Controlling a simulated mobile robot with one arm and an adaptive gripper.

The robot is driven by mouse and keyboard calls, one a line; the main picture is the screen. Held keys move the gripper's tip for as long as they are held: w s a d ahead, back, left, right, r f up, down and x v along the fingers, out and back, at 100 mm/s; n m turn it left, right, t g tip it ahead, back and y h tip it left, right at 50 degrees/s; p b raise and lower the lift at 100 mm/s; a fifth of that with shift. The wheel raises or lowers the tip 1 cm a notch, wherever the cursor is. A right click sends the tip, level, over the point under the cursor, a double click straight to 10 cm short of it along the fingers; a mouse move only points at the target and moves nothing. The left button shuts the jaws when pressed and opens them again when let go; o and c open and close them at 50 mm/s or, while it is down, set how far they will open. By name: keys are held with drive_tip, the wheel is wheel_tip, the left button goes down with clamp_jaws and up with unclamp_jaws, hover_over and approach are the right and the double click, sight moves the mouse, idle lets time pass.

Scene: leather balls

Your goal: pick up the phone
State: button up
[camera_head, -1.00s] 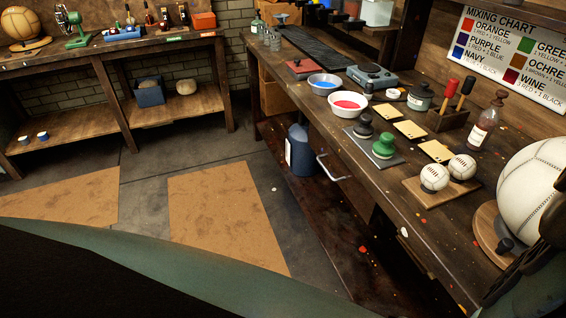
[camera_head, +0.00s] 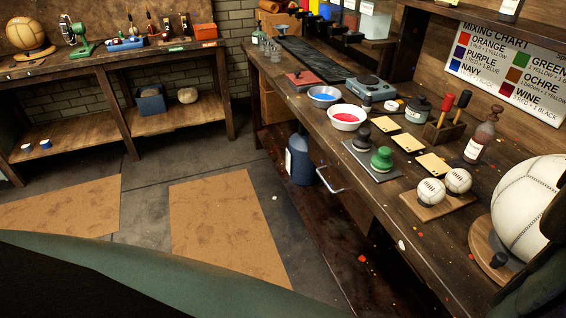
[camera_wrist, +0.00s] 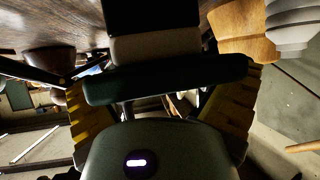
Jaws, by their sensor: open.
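I cannot make out a phone in the head view or the wrist view. My gripper (camera_wrist: 163,112) shows in the wrist view, with its two ribbed, yellowish-brown fingers spread wide apart at left and right. It is open, and I see nothing held between the fingers. A dark bar and parts of my own body fill the middle of that view and hide what lies behind.
The long workbench (camera_head: 400,232) holds a red bowl (camera_head: 347,117), a blue bowl (camera_head: 323,96), small balls on a board (camera_head: 436,204) and a large white ball (camera_head: 528,208). A second bench (camera_head: 100,62) stands at the back left. Floor between is mostly clear.

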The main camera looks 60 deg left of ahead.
drive_tip(key=c, duration=1.2)
drive_tip(key=shift+r, duration=0.15)
